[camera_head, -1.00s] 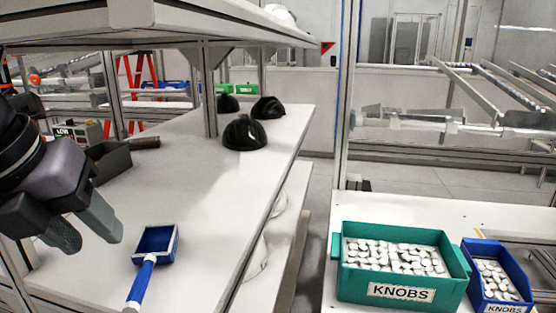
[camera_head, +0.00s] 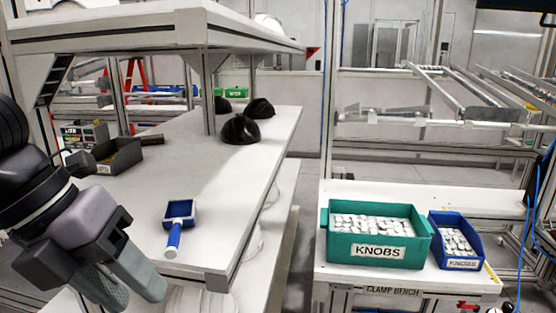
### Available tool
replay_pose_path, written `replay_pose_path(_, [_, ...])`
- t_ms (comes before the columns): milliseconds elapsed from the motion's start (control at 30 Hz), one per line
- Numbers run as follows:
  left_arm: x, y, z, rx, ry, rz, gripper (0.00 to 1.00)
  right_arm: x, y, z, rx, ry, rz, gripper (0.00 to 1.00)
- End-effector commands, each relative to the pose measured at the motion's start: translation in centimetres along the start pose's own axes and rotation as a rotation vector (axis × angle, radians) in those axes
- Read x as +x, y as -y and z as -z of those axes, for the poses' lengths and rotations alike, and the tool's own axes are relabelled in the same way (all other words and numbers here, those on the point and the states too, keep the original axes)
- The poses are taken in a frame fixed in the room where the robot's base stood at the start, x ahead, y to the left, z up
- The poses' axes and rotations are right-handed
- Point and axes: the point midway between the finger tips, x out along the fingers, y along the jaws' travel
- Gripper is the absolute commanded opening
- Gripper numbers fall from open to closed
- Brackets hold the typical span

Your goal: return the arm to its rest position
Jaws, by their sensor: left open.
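My left gripper (camera_head: 128,290) is at the lower left of the head view, beside the near left edge of the white table. Its two grey fingers point down and to the right. They are apart with nothing seen between them. The rest of my left arm runs off the left edge of the picture. My right gripper is not in view.
A blue scoop-like tool with a white and blue handle (camera_head: 173,240) lies on the white table (camera_head: 215,215). Black helmet shells (camera_head: 240,130) stand farther back, under a shelf (camera_head: 150,24). A dark bin (camera_head: 118,156) is at left. Teal (camera_head: 376,256) and blue (camera_head: 458,262) knob bins stand right.

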Motion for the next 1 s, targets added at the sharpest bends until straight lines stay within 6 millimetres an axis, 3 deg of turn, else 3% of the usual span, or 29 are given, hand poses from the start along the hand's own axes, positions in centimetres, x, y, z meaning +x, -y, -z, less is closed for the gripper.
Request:
replay_pose_path(133, [2.6, 3.9, 2.5, 0.068, -0.209, 0.254, 0.44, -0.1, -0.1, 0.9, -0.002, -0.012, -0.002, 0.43])
replay_pose_path(300, [3.5, 8.2, 4.7, 0.075, -0.404, 0.606, 0.44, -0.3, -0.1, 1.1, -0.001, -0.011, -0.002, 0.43])
replay_pose_path(433, [2.9, 10.9, 5.1, 0.013, -0.5, 0.888, 0.44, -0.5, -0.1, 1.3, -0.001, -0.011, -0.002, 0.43])
replay_pose_path(567, [2.0, 12.4, 4.0, -0.111, -0.547, 1.163, 0.44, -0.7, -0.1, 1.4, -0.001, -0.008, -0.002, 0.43])
replay_pose_path(767, [1.9, 12.0, -0.1, -0.421, -0.516, 1.529, 0.44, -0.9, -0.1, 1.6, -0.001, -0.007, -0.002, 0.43])
replay_pose_path(867, [2.9, 10.4, -2.6, -0.626, -0.458, 1.668, 0.44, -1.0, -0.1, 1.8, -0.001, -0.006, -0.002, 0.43])
replay_pose_path(1000, [6.1, 6.6, -5.8, -0.959, -0.332, 1.788, 0.44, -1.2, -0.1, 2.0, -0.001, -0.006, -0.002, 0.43])
